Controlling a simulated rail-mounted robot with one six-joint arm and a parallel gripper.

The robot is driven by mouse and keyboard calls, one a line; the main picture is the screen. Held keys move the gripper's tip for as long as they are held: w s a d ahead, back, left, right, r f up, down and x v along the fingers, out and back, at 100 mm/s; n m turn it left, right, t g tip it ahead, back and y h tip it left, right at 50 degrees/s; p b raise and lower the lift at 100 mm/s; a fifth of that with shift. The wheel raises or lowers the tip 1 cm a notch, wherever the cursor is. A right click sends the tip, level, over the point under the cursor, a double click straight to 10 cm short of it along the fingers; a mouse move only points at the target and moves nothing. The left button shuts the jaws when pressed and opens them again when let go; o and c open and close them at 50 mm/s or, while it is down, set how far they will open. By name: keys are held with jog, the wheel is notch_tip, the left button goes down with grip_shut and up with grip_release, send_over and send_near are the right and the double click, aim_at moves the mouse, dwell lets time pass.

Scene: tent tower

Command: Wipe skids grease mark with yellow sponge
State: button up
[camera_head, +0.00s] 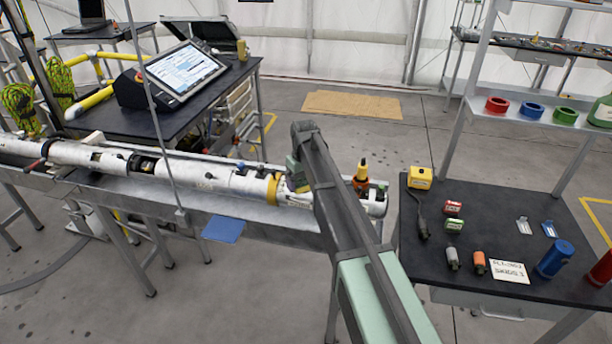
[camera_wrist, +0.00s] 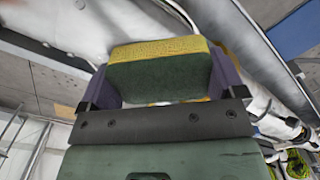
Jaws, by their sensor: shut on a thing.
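In the wrist view my gripper (camera_wrist: 160,76) is shut on the yellow sponge (camera_wrist: 158,50), a block with a yellow layer and a dark green face. One finger presses on each side of it. The sponge is close to the metal skid and the white tube, but I cannot tell whether it touches either. In the head view the metal skid (camera_head: 275,213) runs under the long white tube (camera_head: 225,178). My arm covers part of the skid's right end, and I cannot make out the gripper or sponge there. No grease mark can be made out in either view.
A black table (camera_head: 480,205) at right holds a yellow box (camera_head: 420,177), small blocks, a white card and a blue cylinder (camera_head: 555,259). An orange and black tool (camera_head: 361,178) stands near the tube's right end. A blue panel (camera_head: 222,229) sits at the skid's front edge.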

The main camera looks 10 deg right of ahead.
notch_tip(320, 180, up, 6)
jog(key=p, duration=0.6)
notch_tip(320, 180, up, 3)
jog(key=p, duration=0.3)
jog(key=shift+r, duration=0.2)
jog(key=shift+f, duration=0.2)
